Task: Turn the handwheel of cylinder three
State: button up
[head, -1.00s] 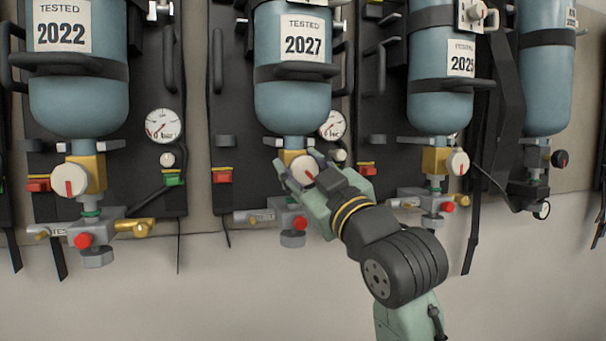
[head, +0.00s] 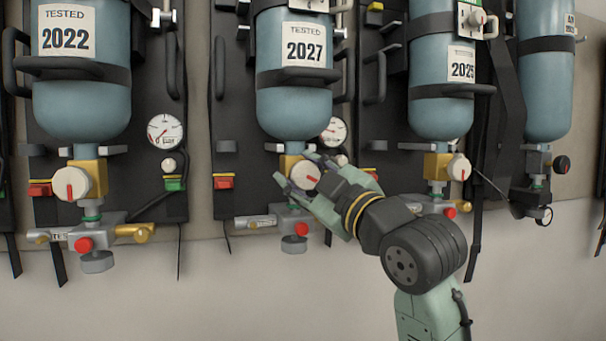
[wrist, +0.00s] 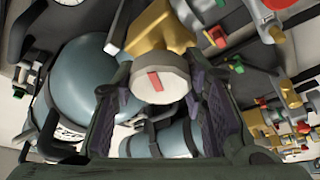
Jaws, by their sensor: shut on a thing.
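The blue cylinder labelled 2027 (head: 293,103) hangs in the middle of the head view. Its white handwheel (head: 304,174) has a red mark and sits at the front of a brass valve body. My gripper (head: 294,169) is shut on this handwheel, with a finger on either side of its rim. In the wrist view the handwheel (wrist: 158,84) lies between the two dark finger pads, its red mark slightly tilted. I see no cylinder number to tell which one is three.
Cylinders labelled 2022 (head: 82,109) and 2025 (head: 441,115) hang on either side, each with its own white handwheel. The wall below is clear.

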jog(key=o, duration=1.2)
jog(key=shift+s, duration=0.1)
jog(key=v, duration=1.2)
dwell(1.1)
